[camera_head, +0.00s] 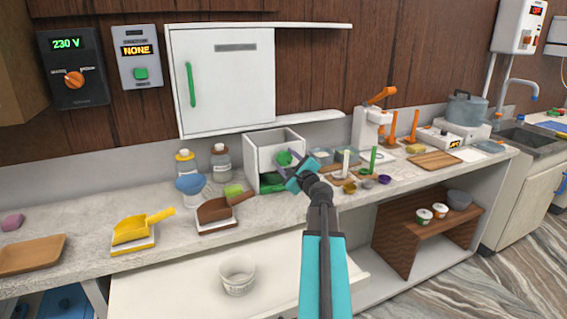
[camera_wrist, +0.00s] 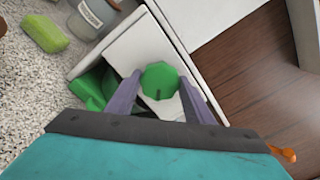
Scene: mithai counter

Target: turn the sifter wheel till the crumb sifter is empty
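The crumb sifter (camera_head: 262,150) is a white box, open at the top, on the counter; its body also shows in the wrist view (camera_wrist: 130,50). The sifter wheel (camera_head: 284,158) is a green, many-sided knob on its front, and it fills the middle of the wrist view (camera_wrist: 159,80). My gripper (camera_head: 291,166) is in front of the box. Its two purple fingers are apart, one on each side of the wheel (camera_wrist: 159,84); whether they touch it cannot be told. A green part (camera_wrist: 94,90) shows in the lower opening. Any crumbs inside are hidden.
A brown scoop (camera_head: 217,212) and a green block (camera_head: 233,190) lie left of the sifter. Small cups and a green-handled tool (camera_head: 373,160) stand close on the right. A white cabinet (camera_head: 225,85) hangs above. A white tub (camera_head: 238,275) stands below the counter.

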